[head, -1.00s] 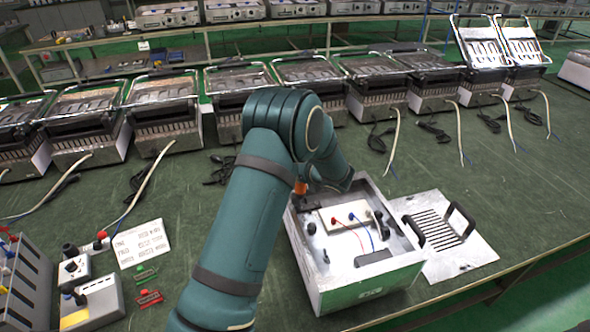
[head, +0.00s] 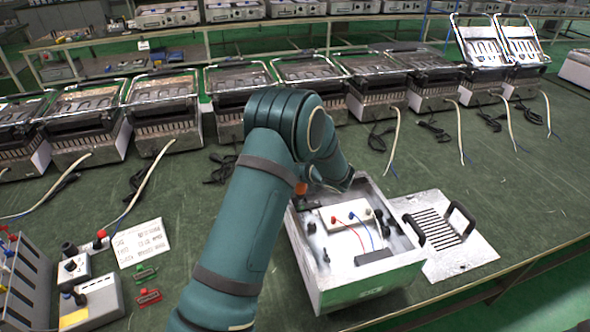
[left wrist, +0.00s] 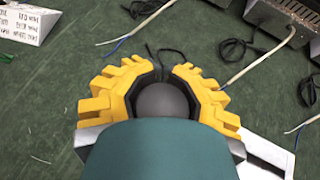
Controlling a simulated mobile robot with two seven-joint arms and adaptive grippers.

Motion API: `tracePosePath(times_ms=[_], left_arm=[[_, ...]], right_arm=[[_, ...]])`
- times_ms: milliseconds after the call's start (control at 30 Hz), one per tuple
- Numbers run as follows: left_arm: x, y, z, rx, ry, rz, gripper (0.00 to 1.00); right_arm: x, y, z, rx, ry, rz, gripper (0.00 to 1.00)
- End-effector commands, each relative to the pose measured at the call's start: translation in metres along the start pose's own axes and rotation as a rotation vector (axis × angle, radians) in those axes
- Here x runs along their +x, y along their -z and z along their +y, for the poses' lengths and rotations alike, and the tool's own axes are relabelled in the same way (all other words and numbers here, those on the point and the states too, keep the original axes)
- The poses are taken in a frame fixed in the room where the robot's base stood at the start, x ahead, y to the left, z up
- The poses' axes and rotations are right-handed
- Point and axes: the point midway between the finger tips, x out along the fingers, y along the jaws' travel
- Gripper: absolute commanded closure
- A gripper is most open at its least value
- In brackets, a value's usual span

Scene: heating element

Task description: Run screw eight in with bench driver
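My left arm reaches from the bottom of the head view to the rear left corner of an open metal box (head: 358,292); its hand is hidden behind the arm. In the left wrist view, the yellow fingers of my left gripper (left wrist: 162,78) close around a dark grey, round-ended piece (left wrist: 162,101), apparently part of the bench driver. A teal body covers its near side. The tool's tip is hidden. Inside the box is a pale block (head: 347,214) with posts and red and blue wires. I cannot single out screw eight. My right gripper is not in view.
A slotted metal plate with black handles (head: 465,262) lies right of the box. Grey fixtures (head: 100,300) and a printed sheet (head: 141,243) are at left. Heaters with loose cords line the back. The green bench between sheet and arm is mostly clear.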

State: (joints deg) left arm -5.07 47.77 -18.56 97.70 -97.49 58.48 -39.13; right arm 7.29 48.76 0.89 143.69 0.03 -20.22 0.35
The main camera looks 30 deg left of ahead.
Motion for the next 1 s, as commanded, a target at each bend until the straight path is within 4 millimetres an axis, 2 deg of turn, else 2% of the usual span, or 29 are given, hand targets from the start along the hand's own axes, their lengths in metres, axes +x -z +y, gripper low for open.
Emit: tracePosePath(times_ms=[233,800,1000], left_arm=[[-0.002,-0.004,0.000,0.001,0.000,0.000,1.00],[-0.021,-0.040,0.000,-0.002,0.001,-0.001,1.00],[-0.024,-0.046,0.000,-0.001,0.000,-0.001,1.00]], right_arm=[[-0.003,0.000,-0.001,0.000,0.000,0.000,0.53],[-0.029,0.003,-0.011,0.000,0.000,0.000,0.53],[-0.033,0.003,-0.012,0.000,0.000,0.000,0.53]])
